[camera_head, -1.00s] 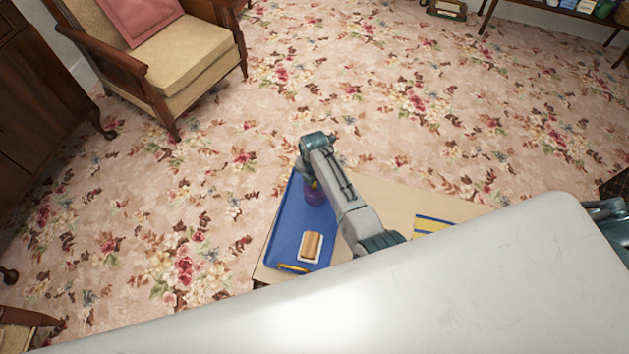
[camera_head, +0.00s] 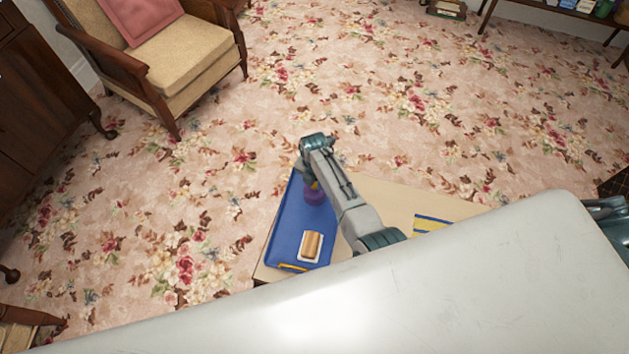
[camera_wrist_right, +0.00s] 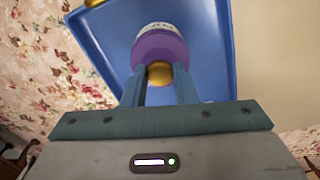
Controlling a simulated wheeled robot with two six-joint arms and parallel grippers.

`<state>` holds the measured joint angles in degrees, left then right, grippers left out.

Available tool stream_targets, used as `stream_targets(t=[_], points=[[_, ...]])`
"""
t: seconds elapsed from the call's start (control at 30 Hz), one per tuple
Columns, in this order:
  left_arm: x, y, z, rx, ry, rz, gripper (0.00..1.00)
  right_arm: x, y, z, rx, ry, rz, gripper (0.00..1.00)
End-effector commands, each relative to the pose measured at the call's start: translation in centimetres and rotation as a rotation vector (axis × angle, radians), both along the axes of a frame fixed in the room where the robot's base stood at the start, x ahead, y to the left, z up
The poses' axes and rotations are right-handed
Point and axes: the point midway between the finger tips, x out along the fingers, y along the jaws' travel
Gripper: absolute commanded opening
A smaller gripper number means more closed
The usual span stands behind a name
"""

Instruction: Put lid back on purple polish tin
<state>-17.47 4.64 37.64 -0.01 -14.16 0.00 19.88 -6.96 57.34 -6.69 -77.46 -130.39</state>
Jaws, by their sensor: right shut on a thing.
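The purple polish tin (camera_head: 315,197) stands on the blue tray (camera_head: 292,222). In the right wrist view the purple (camera_wrist_right: 160,47) shows with a pale lettered band at its far side. My right gripper (camera_wrist_right: 160,88) is shut on a rounded gold piece, taken as the lid's (camera_wrist_right: 160,72), which lies against the purple in that view. I cannot tell whether the lid is seated on the tin or held just above it. In the head view the right gripper (camera_head: 312,179) is at the tin, mostly hidden by its own wrist. My left gripper is not in view.
A wooden-backed brush (camera_head: 311,245) and a yellow item (camera_head: 293,268) lie at the tray's near end. A yellow and blue striped item (camera_head: 432,224) lies on the pale tabletop (camera_head: 400,196). An armchair (camera_head: 175,65) stands on the floral carpet at upper left.

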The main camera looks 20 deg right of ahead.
Motion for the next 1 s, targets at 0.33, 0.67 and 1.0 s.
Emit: stream_targets(t=[0.33,0.67,1.0], points=[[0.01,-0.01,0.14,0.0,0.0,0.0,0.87,0.03,-0.01,-0.08,0.0,-0.001,0.0,0.04],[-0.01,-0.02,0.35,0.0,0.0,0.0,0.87,0.01,-0.02,-0.04,0.0,0.0,0.0,0.04],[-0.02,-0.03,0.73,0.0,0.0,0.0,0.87,0.01,-0.02,-0.13,0.0,0.0,0.0,0.04]])
